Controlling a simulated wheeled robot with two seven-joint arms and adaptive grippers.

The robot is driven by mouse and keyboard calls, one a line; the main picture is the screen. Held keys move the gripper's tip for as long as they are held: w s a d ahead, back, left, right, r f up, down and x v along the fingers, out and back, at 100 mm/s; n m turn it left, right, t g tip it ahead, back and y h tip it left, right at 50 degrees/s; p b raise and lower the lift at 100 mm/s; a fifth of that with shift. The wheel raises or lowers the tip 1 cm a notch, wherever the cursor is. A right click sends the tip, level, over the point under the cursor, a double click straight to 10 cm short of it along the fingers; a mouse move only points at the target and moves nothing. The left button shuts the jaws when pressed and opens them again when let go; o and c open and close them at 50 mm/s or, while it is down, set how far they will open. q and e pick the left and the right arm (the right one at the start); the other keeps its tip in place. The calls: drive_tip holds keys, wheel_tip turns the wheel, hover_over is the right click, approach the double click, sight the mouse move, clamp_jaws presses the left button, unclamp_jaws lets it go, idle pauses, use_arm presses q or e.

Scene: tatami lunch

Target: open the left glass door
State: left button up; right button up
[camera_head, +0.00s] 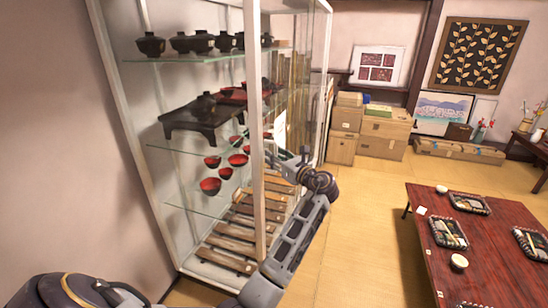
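A tall glass display cabinet (253,60) with a pale frame stands at the left. Its glazed front runs back to the right from the near upright post. The glass is clear, so the left door's outline and handle are hard to pick out, and I cannot tell whether the door is ajar. My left arm comes in from the lower left and bends up in front of the cabinet. My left gripper (285,163) is at the cabinet front, just right of the near post; its fingers are small and I cannot tell whether they touch the door. My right gripper is out of view.
Glass shelves inside hold dark lidded bowls (193,43), a dark low stand (200,118), red bowls (210,186) and wooden slatted pieces (226,261). A red low table (490,262) with trays stands at right. Cardboard boxes (384,130) stand behind. Tatami floor between is clear.

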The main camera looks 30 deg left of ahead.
use_arm(q)
clamp_jaws()
idle(0.3)
drive_tip(key=shift+w+r, duration=0.1)
